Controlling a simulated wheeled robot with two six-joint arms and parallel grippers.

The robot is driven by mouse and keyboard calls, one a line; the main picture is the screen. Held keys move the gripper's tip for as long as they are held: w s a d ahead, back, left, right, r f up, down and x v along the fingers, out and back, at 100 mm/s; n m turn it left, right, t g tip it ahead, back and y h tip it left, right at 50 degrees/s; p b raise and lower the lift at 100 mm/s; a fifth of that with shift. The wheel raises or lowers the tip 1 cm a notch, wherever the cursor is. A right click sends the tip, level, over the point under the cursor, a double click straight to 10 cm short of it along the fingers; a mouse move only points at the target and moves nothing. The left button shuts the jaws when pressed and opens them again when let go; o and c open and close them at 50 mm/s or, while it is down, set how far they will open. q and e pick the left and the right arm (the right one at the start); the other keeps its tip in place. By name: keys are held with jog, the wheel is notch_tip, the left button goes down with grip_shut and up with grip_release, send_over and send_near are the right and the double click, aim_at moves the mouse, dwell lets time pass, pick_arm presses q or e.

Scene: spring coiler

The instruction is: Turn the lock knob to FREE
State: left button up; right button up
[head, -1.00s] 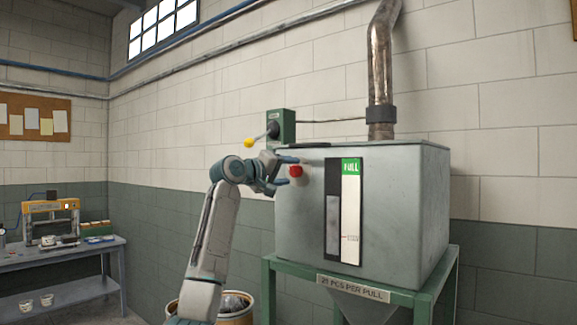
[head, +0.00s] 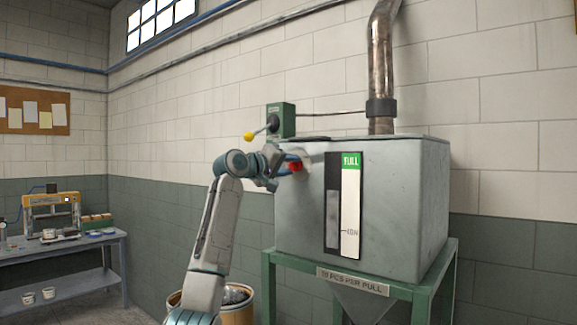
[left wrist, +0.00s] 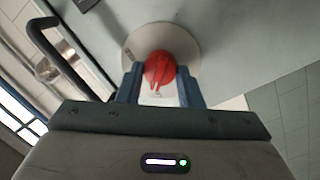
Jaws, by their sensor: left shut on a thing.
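The red lock knob (head: 295,166) is on the front of the grey hopper box, near its upper left corner. In the left wrist view the red knob (left wrist: 160,70) sits on a pale round plate (left wrist: 190,38). My left gripper (head: 286,164) is at the knob, and its blue fingers (left wrist: 160,82) lie on either side of it, shut on it. The fingers hide part of the knob in the head view. Any FREE marking is too small or hidden to read. My right gripper is not in view.
A green box (head: 281,119) with a yellow-tipped lever (head: 249,136) is on the wall just above my left gripper. The grey hopper (head: 400,200) stands on a green frame (head: 440,290). A bin (head: 236,304) stands below my arm. A workbench (head: 75,255) is at the left.

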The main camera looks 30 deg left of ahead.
pick_arm(q)
jog(key=shift+d+r+m+g+y+p, duration=0.15)
jog(key=shift+m+y+p, duration=0.2)
jog(key=shift+m+p, duration=1.75)
jog(key=shift+m+g+y+p, duration=0.25)
jog(key=shift+m+p, duration=0.6)
jog(key=shift+m, duration=2.4)
jog(key=shift+d+r+m+g+y+p, duration=0.1)
jog(key=shift+m+y+p, duration=0.3)
jog(key=shift+m+p, duration=1.7)
jog(key=shift+m+b, duration=0.55)
jog(key=shift+m, duration=0.1)
jog(key=shift+f, duration=0.1)
jog(key=o, duration=1)
jog(key=shift+s, duration=0.1)
